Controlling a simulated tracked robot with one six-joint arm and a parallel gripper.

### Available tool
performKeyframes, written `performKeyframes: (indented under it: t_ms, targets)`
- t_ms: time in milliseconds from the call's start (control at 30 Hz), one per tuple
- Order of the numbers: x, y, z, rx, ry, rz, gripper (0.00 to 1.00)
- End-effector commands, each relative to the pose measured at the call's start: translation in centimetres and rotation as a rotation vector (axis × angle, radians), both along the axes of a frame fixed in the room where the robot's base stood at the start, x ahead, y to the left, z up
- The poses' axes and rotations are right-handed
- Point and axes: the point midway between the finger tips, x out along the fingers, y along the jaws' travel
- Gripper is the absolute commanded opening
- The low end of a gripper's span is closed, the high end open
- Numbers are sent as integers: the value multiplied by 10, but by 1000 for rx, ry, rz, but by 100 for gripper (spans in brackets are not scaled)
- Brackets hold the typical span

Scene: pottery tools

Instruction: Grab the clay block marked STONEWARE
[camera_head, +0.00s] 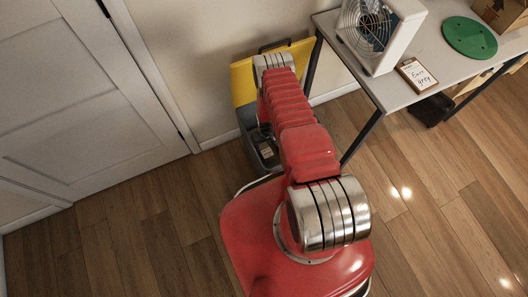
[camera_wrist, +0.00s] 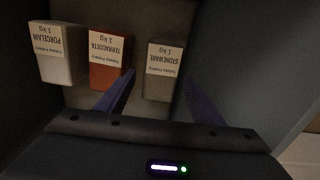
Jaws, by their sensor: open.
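In the wrist view the STONEWARE block (camera_wrist: 159,87) is grey-brown with a white label that reads upside down. It stands in a dark bin, to the right of the orange-red TERRACOTTA block (camera_wrist: 103,76) and the white PORCELAIN block (camera_wrist: 57,69). My gripper (camera_wrist: 159,78) is open and empty. Its left finger shows between TERRACOTTA and STONEWARE, its right finger to the right of STONEWARE. The block's lower end lies between them in the picture; I cannot tell the depth gap. In the head view my red arm hides the gripper.
The grey bin (camera_head: 247,146) with a raised yellow lid (camera_head: 243,84) stands against the wall. A table (camera_head: 425,54) on the right holds a fan (camera_head: 364,26), a clipboard (camera_head: 417,75) and a green disc (camera_head: 469,37). Wooden floor is clear on the left, before a white door (camera_head: 70,90).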

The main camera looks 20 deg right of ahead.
Motion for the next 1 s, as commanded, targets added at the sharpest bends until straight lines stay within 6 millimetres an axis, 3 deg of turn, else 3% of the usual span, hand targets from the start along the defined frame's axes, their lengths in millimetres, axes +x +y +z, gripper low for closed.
performKeyframes:
  t_ms: [600, 1000]
  targets:
    - [2, 3, -47, 0, 1, 0, 61]
    - [3, 3, -52, 0, 0, 1, 61]
